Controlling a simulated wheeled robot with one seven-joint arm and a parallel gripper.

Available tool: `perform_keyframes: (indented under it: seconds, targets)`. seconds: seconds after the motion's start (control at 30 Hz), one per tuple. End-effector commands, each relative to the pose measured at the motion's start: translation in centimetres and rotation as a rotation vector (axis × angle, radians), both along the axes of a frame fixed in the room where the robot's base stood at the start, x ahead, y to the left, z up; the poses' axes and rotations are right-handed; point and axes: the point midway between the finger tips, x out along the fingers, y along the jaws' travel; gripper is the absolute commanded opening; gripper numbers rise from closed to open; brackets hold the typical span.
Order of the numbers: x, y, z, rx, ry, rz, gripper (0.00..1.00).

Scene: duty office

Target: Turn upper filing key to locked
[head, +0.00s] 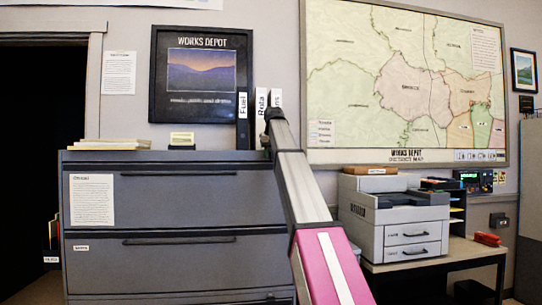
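The grey filing cabinet (200,198) stands at the left and centre, with its upper drawer (170,187) and the drawer below (170,260) looking closed. No key or lock can be made out on its front. My arm crosses the cabinet's right side and hides part of it. The arm's dark far end is near the cabinet's top right corner. My gripper's fingers cannot be seen, so their hold and their distance from any key are hidden.
Papers (108,144) and a small yellow pad (181,140) lie on the cabinet top, with upright binders (243,118) at its right. A printer (393,222) stands on a side table (465,252) at the right. A dark doorway (40,160) is at the left.

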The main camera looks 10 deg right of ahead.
Motion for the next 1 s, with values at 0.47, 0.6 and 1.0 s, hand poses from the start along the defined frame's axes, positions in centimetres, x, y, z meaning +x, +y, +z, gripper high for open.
perform_keyframes:
  seconds: [0.47,0.6,1.0]
  targets:
    - [0.04,0.0,-0.07,0.0,0.0,0.0,0.0]
    - [0.04,-0.02,-0.06,0.004,0.0,-0.001,0.0]
    - [0.03,-0.31,-0.09,0.163,0.0,-0.001,0.0]
